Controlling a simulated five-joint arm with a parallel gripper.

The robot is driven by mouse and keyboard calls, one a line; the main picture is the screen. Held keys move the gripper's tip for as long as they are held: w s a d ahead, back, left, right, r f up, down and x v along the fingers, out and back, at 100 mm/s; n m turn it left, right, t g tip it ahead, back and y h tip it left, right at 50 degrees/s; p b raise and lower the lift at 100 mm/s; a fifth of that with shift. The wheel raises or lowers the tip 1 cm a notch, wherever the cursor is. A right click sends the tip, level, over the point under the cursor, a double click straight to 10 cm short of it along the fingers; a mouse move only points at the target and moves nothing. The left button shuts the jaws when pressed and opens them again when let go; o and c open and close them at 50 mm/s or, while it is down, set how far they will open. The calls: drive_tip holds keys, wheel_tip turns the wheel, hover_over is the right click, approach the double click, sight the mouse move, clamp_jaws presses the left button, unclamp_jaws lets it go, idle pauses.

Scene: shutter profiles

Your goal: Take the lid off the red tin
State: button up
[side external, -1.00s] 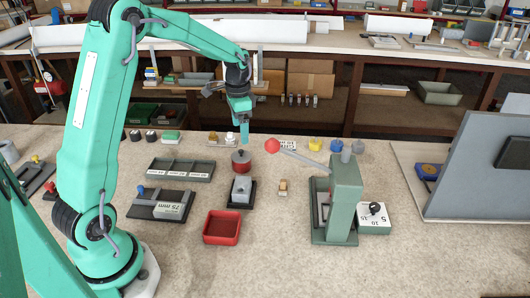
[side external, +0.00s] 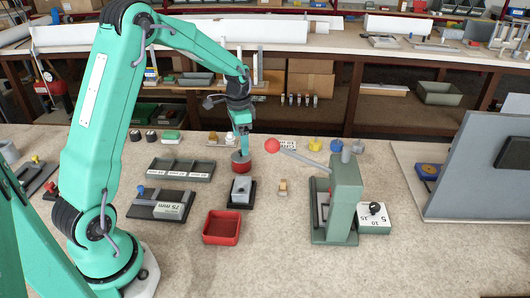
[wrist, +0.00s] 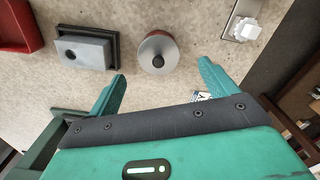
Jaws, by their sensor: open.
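The red tin (side external: 241,168) stands upright on the bench, and its grey lid with a dark round knob shows on top of it in the wrist view (wrist: 149,47). The lid (wrist: 149,62) sits on the tin. My gripper (side external: 241,150) is right above the tin in the side view and hides part of the lid there. In the wrist view my gripper (wrist: 162,68) is open, with its two fingers spread wide apart and the knob between them in the picture. Nothing is held. I cannot tell the exact height of the fingertips above the knob.
A grey block in a dark holder (side external: 241,190) stands just in front of the tin. A red open tray (side external: 222,227) lies nearer. A green lever press (side external: 345,200) with a red ball handle (side external: 273,146) stands to the right. A dark divided tray (side external: 181,169) lies to the left.

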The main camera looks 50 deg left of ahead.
drive_tip(key=shift+s+d+f, duration=0.1)
drive_tip(key=shift+s+f, duration=0.05)
drive_tip(key=shift+f, duration=2)
drive_tip(key=c, duration=1.1)
drive_tip(key=shift+o, duration=0.2)
drive_tip(key=shift+r, duration=0.2)
drive_tip(key=shift+r, duration=0.6)
drive_tip(key=r, duration=0.1)
drive_tip(key=d+r, duration=0.1)
drive_tip(key=r, duration=0.1)
drive_tip(key=shift+r, duration=0.1)
drive_tip(key=s+d+r, duration=0.2)
drive_tip(key=d+r, duration=0.4)
drive_tip(key=d, duration=0.4)
drive_tip(key=shift+s+d+r, duration=0.15)
drive_tip(key=shift+s+d, duration=0.05)
drive_tip(key=shift+s, duration=0.05)
